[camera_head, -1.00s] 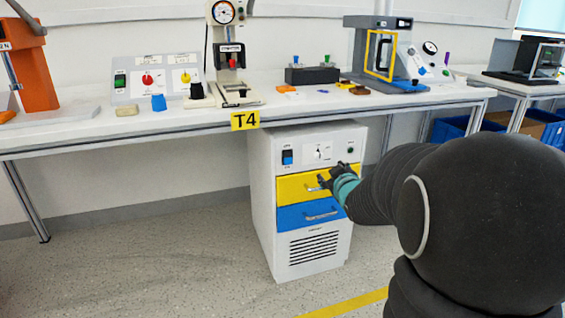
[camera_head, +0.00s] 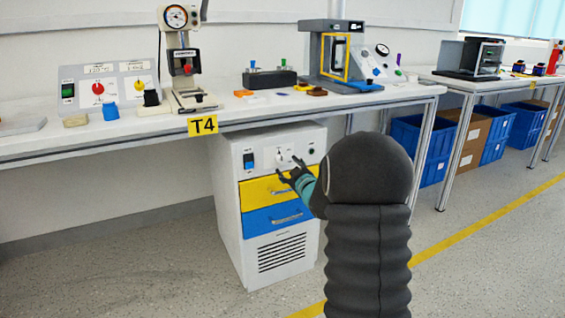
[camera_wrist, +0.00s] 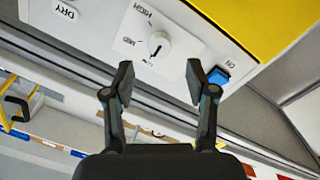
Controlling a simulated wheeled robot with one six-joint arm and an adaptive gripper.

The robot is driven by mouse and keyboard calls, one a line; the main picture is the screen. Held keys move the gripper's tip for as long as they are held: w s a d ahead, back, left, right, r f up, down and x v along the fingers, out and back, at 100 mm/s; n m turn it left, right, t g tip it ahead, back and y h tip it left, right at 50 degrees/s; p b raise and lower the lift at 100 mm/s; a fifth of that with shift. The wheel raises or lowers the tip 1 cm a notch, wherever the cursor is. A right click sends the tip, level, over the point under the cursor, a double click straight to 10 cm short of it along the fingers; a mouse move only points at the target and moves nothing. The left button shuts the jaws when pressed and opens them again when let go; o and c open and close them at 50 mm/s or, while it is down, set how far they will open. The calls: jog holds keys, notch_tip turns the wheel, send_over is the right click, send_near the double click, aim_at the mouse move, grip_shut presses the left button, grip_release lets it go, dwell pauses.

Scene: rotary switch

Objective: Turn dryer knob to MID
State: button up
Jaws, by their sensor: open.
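The white dryer (camera_head: 231,215) stands under the bench, with a yellow and a blue drawer. Its knob (camera_head: 281,156) is on the upper front panel. In the wrist view, tilted and roughly upside down, the round white knob (camera_wrist: 158,46) has a dark pointer mark. HIGH and MID labels are readable around it, and a partly readable third label lies near the mark's lower end. The mark appears to lie towards that third label, not MID. My gripper (camera_wrist: 160,80) is open and empty, its fingers spread on either side below the knob in the picture, apart from it. My gripper also shows before the panel (camera_head: 288,168).
A blue switch (camera_wrist: 218,75) is close to one finger in the wrist view. The yellow drawer (camera_head: 256,192) lies just below the panel. The bench edge (camera_head: 110,145) overhangs the dryer. Open floor (camera_head: 170,270) is in front.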

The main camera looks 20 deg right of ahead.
aim_at(281, 159)
jog(key=shift+w+d, duration=0.1)
jog(key=shift+w, duration=2.55)
jog(key=shift+c, duration=0.3)
grip_shut()
